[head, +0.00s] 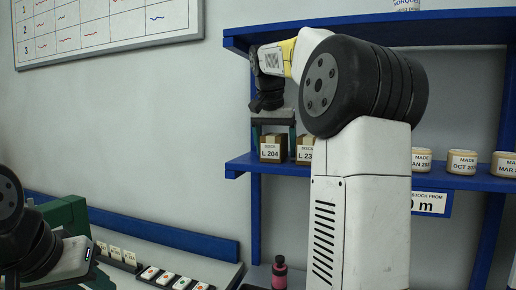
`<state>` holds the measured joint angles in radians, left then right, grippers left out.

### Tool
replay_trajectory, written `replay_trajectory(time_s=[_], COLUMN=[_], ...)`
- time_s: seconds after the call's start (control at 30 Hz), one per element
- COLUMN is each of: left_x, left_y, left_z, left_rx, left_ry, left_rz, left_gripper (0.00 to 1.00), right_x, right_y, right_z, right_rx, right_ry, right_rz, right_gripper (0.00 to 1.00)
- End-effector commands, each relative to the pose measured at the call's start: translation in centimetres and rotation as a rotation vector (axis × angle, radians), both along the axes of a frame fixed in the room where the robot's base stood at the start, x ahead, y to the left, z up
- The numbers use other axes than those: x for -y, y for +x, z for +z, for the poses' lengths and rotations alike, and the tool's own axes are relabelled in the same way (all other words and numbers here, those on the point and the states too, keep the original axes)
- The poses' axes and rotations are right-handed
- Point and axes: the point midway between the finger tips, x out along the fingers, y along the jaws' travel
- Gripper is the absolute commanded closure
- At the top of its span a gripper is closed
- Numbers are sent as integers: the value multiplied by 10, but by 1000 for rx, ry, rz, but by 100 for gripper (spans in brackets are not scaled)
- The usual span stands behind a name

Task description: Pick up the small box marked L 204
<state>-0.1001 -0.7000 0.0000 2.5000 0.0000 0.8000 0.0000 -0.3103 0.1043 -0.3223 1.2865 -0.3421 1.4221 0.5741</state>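The small box marked L 204 (271,153) is brown with a white label and stands upright at the left end of the blue shelf. My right gripper (274,134) points down from above it, its two fingers apart. One finger is near the box's left side and the other is near the gap before the neighbouring box. I cannot tell whether the fingers touch the box. At the lower left my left arm shows dark joints and a grey end part; its fingertips cannot be made out.
A similar box marked L 23-something (305,154) stands close to the right, partly hidden by my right arm. Round containers (462,163) stand further right on the blue shelf (455,181). Below are a pink bottle (279,273), small tiles (166,278) and a green object (66,214).

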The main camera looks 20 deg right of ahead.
Motion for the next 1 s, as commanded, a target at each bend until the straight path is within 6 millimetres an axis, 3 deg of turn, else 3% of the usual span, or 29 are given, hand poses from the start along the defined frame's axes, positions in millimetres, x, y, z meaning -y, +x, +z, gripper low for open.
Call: replay_trajectory(time_s=[0.3,0.7,1.0], left_x=[0,0,0], left_y=[0,0,0], left_z=[0,0,0], left_rx=[0,0,0], left_ry=[0,0,0], left_rz=[0,0,0], left_gripper=[64,64,64], right_x=[0,0,-1], right_y=[0,0,0], right_z=[-2,-2,0], right_rx=[0,0,1], right_ry=[0,0,0], right_rz=[0,0,0], right_gripper=[22,98,98])
